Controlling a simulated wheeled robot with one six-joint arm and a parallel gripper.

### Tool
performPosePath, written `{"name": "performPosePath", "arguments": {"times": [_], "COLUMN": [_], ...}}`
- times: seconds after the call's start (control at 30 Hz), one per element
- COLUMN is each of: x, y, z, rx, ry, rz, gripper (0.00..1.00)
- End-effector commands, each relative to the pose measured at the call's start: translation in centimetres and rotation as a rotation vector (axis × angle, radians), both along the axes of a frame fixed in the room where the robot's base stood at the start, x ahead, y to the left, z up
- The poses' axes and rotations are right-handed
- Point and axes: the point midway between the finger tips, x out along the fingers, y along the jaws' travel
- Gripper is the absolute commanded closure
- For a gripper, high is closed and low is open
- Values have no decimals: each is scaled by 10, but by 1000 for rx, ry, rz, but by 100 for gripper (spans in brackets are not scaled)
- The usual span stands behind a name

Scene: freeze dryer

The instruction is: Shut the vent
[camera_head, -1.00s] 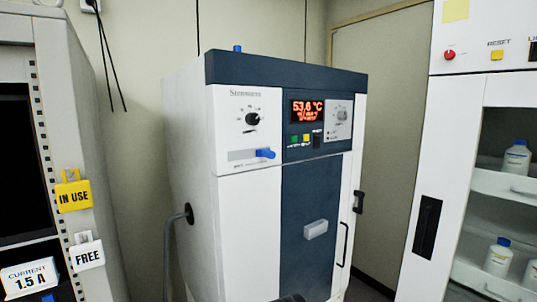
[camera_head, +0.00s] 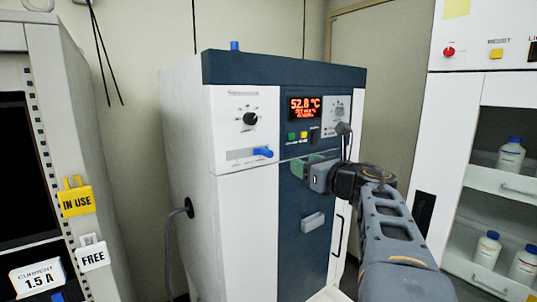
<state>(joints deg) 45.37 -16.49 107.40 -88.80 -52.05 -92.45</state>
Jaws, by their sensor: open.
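The freeze dryer (camera_head: 240,120) is a white and dark blue cabinet in the middle of the view. A blue lever (camera_head: 263,152) sits at the right end of a grey strip (camera_head: 240,154) on its upper left panel. I cannot read the label there, so I cannot tell for sure that this is the vent. A small blue piece (camera_head: 234,46) also stands on the cabinet's top. My gripper (camera_head: 298,166) is open, with greenish finger pads, in front of the dark panel. It is right of the blue lever and slightly lower, apart from it and holding nothing visible.
A black knob (camera_head: 250,119), a red display (camera_head: 305,107) and small buttons (camera_head: 298,135) are above my gripper. A grey block handle (camera_head: 312,222) is below it. A cabinet with bottles (camera_head: 510,155) stands right, and a unit with tags (camera_head: 75,200) left.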

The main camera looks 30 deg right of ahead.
Motion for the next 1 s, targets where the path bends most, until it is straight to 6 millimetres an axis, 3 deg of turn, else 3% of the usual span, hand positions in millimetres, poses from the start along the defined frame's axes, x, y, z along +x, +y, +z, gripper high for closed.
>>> {"name": "performPosePath", "arguments": {"times": [0.27,0.7,1.0], "x": [10,89,125], "y": [15,29,35], "z": [0,1,0], "rx": [-141,-138,-138], "ry": [-13,-13,-14], "rz": [71,69,66], "gripper": [49,49,49]}}
